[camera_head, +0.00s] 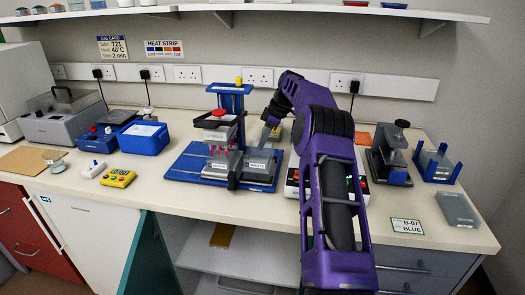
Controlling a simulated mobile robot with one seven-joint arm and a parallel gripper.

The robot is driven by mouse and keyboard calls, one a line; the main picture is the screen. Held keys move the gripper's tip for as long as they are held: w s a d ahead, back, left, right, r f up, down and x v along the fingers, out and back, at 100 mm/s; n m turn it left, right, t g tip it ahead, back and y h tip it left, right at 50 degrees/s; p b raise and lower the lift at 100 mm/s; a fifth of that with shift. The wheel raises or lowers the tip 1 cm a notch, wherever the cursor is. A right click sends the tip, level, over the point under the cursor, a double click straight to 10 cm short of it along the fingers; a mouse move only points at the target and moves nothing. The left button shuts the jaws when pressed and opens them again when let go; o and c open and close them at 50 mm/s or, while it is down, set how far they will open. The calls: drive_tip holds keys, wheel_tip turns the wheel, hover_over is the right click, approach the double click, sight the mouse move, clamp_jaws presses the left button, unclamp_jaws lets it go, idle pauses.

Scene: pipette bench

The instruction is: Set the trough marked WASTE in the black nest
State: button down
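A blue station (187,165) with an upright post and a multi-tip head (218,122) stands mid-bench. Two grey troughs sit side by side on its base, a left one (216,170) and a right one (261,178). Each has a small white label. The right label seems to read WASTE, but the print is too small to be sure. My purple arm reaches over from the right, and its dark end comes down by the right trough. My gripper (236,176) seems to be at this trough's left side; its fingers are hard to make out. I cannot pick out the black nest.
A blue box (143,139) and a yellow device (118,178) are on the left. A scale with a lit display (292,183) is partly behind my arm. A black press (389,157), a blue holder (436,164) and a grey block (457,210) stand right.

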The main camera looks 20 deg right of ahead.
sight(262, 151)
drive_tip(key=shift+f, duration=1.35)
drive_tip(key=shift+f, duration=0.15)
drive_tip(key=c, duration=1.1)
unclamp_jaws()
drive_tip(key=p+v, duration=0.1)
drive_tip(key=v, duration=1.1)
drive_tip(key=shift+w+r, duration=0.1)
drive_tip(key=shift+r, duration=0.15)
